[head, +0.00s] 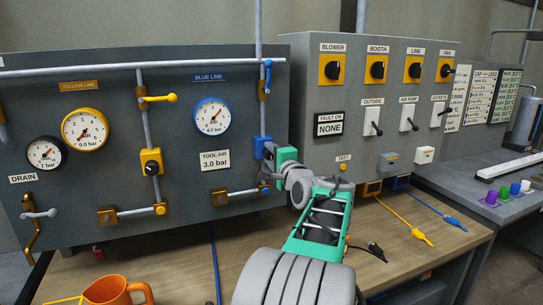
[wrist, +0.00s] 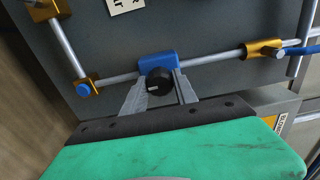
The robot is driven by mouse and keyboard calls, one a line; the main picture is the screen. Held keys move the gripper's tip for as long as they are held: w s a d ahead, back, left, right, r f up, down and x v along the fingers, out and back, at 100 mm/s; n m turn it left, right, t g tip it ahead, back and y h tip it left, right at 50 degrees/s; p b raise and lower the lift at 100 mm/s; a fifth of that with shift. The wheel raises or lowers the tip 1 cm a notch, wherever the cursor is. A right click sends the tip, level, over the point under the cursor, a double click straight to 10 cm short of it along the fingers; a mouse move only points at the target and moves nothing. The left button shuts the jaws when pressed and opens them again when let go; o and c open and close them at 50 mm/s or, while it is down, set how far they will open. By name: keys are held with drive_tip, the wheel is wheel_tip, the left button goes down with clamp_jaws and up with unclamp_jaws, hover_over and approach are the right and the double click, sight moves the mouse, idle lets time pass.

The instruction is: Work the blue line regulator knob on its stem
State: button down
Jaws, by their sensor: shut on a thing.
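The blue line regulator is a blue block (wrist: 158,63) on a grey pipe, with a round black knob (wrist: 157,84) bearing a pale mark. In the head view the blue block (head: 259,145) shows beside my wrist, and its knob is hidden there. My gripper (wrist: 160,79) has one finger on each side of the knob and is shut on it. In the head view my gripper (head: 268,168) reaches the panel from the right. The blue-rimmed gauge (head: 212,116) under the BLUE LINE label (head: 209,77) seems to read 4.0 bar. A TOOL AIR sign (head: 214,161) shows 3.0 bar.
A blue lever valve (head: 267,75) is above the regulator. The yellow line regulator (head: 151,161) and yellow gauge (head: 85,130) are to the left. A grey switch cabinet (head: 311,90) stands close on the right. An orange mug (head: 108,292) stands on the wooden bench (head: 180,270).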

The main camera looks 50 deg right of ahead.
drive_tip(key=shift+w+d, duration=0.2)
drive_tip(key=shift+w, duration=0.15)
drive_tip(key=c, duration=0.9)
unclamp_jaws()
drive_tip(key=shift+s, duration=0.1)
